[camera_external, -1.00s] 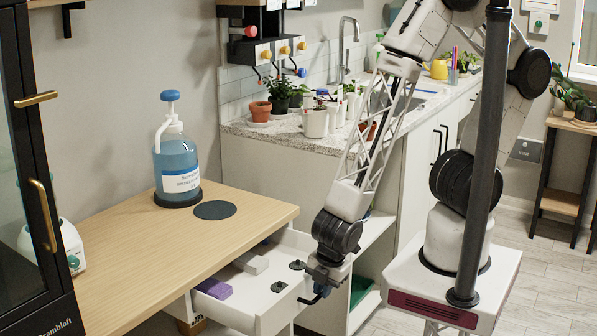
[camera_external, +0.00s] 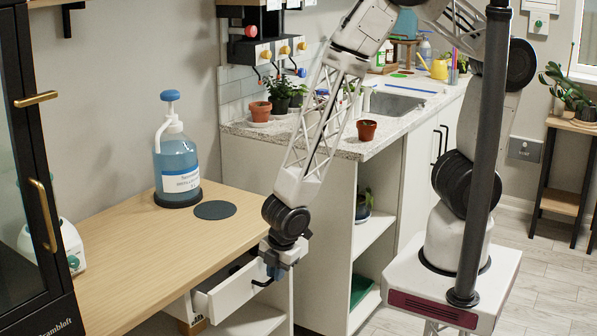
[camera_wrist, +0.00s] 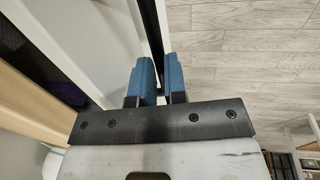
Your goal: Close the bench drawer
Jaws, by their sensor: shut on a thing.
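The bench drawer (camera_external: 230,297) is white and sits under the wooden bench top (camera_external: 130,262). It is still partly out, with a dark gap between its front panel and the bench. My gripper (camera_external: 268,276) is at the drawer front, shut on the dark drawer handle (camera_external: 260,283). In the wrist view, the blue fingers (camera_wrist: 160,78) stand on either side of the dark handle bar (camera_wrist: 150,28). The drawer's contents are mostly hidden by its front and the bench top.
A blue pump bottle (camera_external: 176,165) and a dark round mat (camera_external: 215,210) are on the bench. A counter with potted plants and a sink (camera_external: 390,103) stands behind my arm. The floor (camera_external: 545,270) at right is clear.

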